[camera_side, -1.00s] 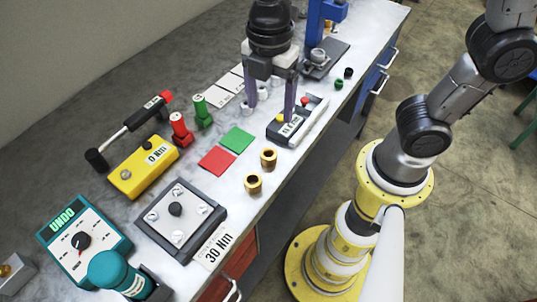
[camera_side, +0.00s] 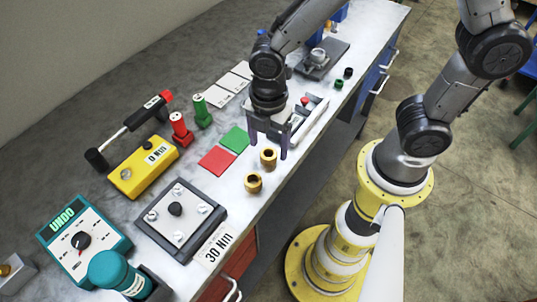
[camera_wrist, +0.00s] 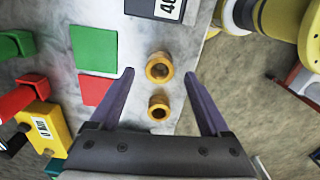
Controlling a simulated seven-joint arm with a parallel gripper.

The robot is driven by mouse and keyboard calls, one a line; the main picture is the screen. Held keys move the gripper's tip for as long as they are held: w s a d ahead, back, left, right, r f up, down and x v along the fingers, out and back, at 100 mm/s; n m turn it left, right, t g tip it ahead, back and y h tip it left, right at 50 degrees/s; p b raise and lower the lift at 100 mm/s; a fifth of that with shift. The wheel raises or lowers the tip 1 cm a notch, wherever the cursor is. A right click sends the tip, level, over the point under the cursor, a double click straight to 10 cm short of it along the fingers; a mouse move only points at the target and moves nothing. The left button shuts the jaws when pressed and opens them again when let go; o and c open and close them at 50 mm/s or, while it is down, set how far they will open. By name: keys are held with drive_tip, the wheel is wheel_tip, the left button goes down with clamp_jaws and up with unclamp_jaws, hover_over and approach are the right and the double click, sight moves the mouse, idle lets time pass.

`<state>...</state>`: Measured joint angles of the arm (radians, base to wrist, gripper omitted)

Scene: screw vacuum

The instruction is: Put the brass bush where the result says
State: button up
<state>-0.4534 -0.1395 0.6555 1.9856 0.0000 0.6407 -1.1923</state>
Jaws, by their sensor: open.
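Two brass bushes stand upright near the bench's front edge. The farther bush (camera_side: 268,158) and the nearer bush (camera_side: 253,182) also show in the wrist view, one (camera_wrist: 159,67) between my fingertips and the other (camera_wrist: 158,107) closer to the palm. My gripper (camera_side: 268,148) is open and empty, above and around the farther bush's place; I cannot tell its exact height. A green square (camera_side: 236,139) and a red square (camera_side: 217,160) lie bare beside the bushes. The measuring device (camera_side: 309,121) is partly hidden behind my gripper; its display is cut off in the wrist view.
A dark plate with knobs (camera_side: 180,221) and a 30 Nm card (camera_side: 215,246) lie at the near side. A yellow 0 Nm box (camera_side: 143,170), a torque wrench (camera_side: 127,130), red (camera_side: 180,128) and green (camera_side: 202,112) stamps stand behind. A teal UNDO box (camera_side: 83,238) is at lower left.

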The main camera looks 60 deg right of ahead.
sight(266, 152)
drive_tip(key=shift+f, duration=1.15)
clamp_jaws()
